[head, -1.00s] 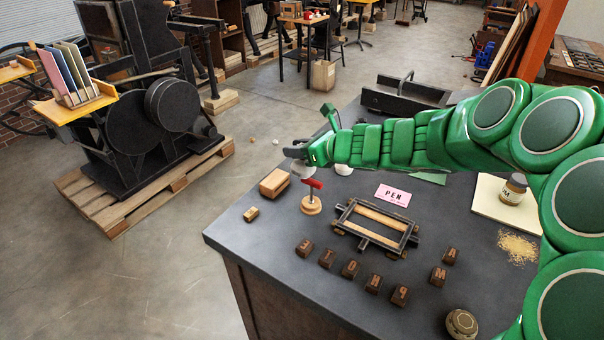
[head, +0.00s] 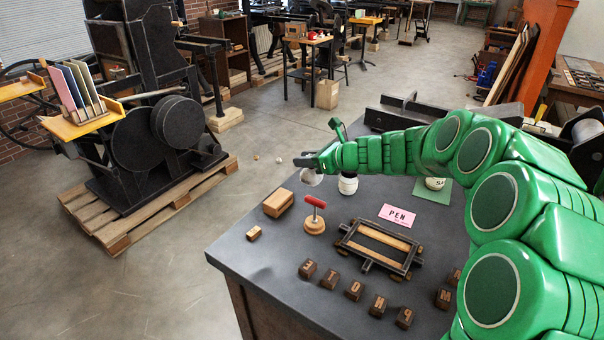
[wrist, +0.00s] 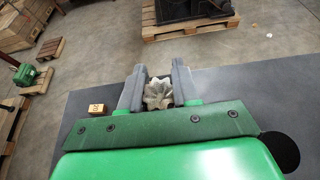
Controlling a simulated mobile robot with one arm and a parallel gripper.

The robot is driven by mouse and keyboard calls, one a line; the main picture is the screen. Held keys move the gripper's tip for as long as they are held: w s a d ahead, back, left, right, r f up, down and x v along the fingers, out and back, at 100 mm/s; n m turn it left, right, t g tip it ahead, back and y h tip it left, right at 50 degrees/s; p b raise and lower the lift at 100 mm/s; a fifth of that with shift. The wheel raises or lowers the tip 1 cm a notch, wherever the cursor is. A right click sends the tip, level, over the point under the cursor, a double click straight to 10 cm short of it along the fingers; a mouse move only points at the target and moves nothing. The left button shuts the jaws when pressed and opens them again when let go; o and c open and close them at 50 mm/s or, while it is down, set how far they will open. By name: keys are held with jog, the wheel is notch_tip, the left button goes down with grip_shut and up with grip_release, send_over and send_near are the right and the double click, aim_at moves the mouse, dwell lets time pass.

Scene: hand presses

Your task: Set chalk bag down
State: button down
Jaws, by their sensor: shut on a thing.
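The chalk bag (head: 312,178) is a small off-white bag that hangs just below my gripper (head: 303,163) in the head view. My gripper is shut on it. In the wrist view, the bag's crumpled, pale top (wrist: 158,95) sits between the two grey fingers of my gripper (wrist: 157,90). The bag is over or near the far left part of the dark worktop (head: 262,262). The head view does not clearly show a gap under it, so I cannot tell its height.
A white jar (head: 348,184) stands just right of the bag, partly under my arm. A wooden block (head: 277,203) and a red-handled tool (head: 314,215) are nearer. A pink PEN card (head: 397,215), a dark frame (head: 360,250) and letter blocks (head: 353,290) occupy the middle and front.

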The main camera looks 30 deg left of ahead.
jog(key=shift+w+a+f, duration=0.9)
jog(key=shift+f, duration=0.3)
jog(key=shift+w+a+f, duration=0.85)
jog(key=shift+w+f, duration=0.1)
jog(key=shift+f, duration=0.3)
jog(key=shift+w+a+f, duration=0.9)
jog(key=shift+f, duration=1.65)
jog(key=shift+f, duration=0.15)
jog(key=c, duration=0.8)
grip_release()
